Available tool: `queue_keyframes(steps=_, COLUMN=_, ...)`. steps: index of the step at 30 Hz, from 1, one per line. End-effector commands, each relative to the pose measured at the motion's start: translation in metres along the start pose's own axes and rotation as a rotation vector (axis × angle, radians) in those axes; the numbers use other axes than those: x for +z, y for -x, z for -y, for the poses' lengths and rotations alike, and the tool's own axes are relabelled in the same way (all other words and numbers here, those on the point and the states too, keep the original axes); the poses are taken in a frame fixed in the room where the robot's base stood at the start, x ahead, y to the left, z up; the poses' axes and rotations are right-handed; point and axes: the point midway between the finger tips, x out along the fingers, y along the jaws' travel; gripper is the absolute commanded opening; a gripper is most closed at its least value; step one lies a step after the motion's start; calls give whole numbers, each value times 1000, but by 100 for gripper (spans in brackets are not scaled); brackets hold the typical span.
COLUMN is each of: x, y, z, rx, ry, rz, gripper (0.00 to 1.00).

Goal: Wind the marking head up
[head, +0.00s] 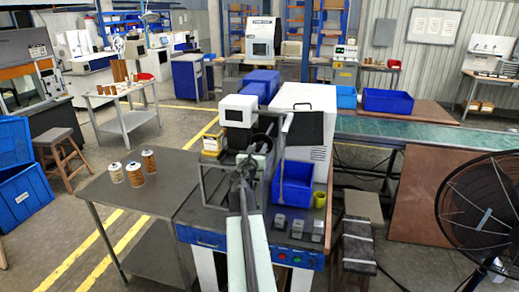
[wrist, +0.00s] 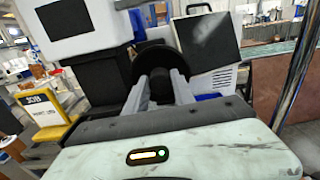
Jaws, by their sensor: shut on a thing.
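My gripper (wrist: 158,80) is in the middle of the wrist view, its two grey fingers closed on a dark round wheel-like part (wrist: 152,56). Much of this wheel is hidden by the fingers. In the head view my arm reaches up the middle to the marking station and largely hides the grip. A white box with a dark screen (head: 238,110) sits just left of and above the grip; it also shows in the wrist view (wrist: 78,24). I cannot tell the marking head itself apart from the dark parts behind my gripper.
A yellow box (head: 212,143) stands left of the grip. A metal post (head: 283,150) and a blue bin (head: 293,185) are at its right. Small grey blocks (head: 298,228) lie at the bench front.

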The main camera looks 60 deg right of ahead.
Motion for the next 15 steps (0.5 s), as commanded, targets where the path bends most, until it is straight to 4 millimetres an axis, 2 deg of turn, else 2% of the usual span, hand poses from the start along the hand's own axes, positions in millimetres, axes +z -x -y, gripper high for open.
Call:
queue_keyframes(steps=6, x=-1, y=1, z=0, rx=0, ry=-4, rz=-1, gripper=0)
queue_keyframes(steps=7, x=-1, y=1, z=0, rx=0, ry=-4, rz=-1, gripper=33)
queue_keyframes(steps=9, x=-1, y=1, z=0, rx=0, ry=-4, rz=-1, gripper=52)
queue_keyframes(steps=15, x=0, y=0, z=0, rx=0, ry=-3, rz=-1, gripper=52)
